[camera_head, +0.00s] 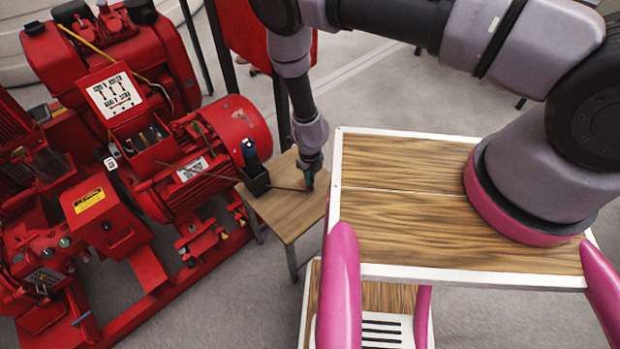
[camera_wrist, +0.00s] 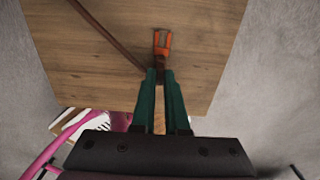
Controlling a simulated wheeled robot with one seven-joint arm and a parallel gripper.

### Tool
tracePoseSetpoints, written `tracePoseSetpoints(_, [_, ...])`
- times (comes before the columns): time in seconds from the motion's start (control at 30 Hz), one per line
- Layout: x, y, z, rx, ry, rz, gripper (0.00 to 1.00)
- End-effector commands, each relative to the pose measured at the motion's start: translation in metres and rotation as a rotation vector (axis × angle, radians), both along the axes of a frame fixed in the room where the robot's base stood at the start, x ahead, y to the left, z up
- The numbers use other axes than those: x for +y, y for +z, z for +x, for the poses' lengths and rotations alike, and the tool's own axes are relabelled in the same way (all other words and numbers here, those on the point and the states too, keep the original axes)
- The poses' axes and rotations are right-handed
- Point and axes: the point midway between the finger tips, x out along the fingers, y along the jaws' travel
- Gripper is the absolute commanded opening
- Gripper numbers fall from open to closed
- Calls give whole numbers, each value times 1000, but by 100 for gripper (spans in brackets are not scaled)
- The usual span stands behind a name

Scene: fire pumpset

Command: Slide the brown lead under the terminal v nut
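The brown lead (camera_head: 215,174) runs from the red motor's open terminal box (camera_head: 140,138) across to the small wooden stool. In the wrist view the lead (camera_wrist: 108,32) comes in from the upper left and ends in an orange forked lug (camera_wrist: 162,42) just beyond my fingertips. My gripper (camera_head: 308,180) is low over the right side of the stool top. Its green fingers (camera_wrist: 161,72) are close together with the lead's end between their tips. The terminals in the box are small and the V nut cannot be made out.
A dark holder with a blue-topped tool (camera_head: 255,168) stands on the stool's (camera_head: 290,212) left part. The red motor (camera_head: 190,160) and pump frame fill the left. My own wooden-topped base is at right. Grey floor (camera_head: 225,310) lies between.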

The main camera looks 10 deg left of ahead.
Motion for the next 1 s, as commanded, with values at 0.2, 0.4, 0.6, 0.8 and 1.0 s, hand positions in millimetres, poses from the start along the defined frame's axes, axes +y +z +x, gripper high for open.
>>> tracePoseSetpoints(0.2, [0,4,0,0,0,0,0])
tracePoseSetpoints(0.4, [0,20,0,-1,0,1,0])
tracePoseSetpoints(0.6, [0,36,0,0,0,0,0])
tracePoseSetpoints(0.8, [0,52,0,0,1,0,0])
tracePoseSetpoints(1.0, [0,68,0,-1,0,1,0])
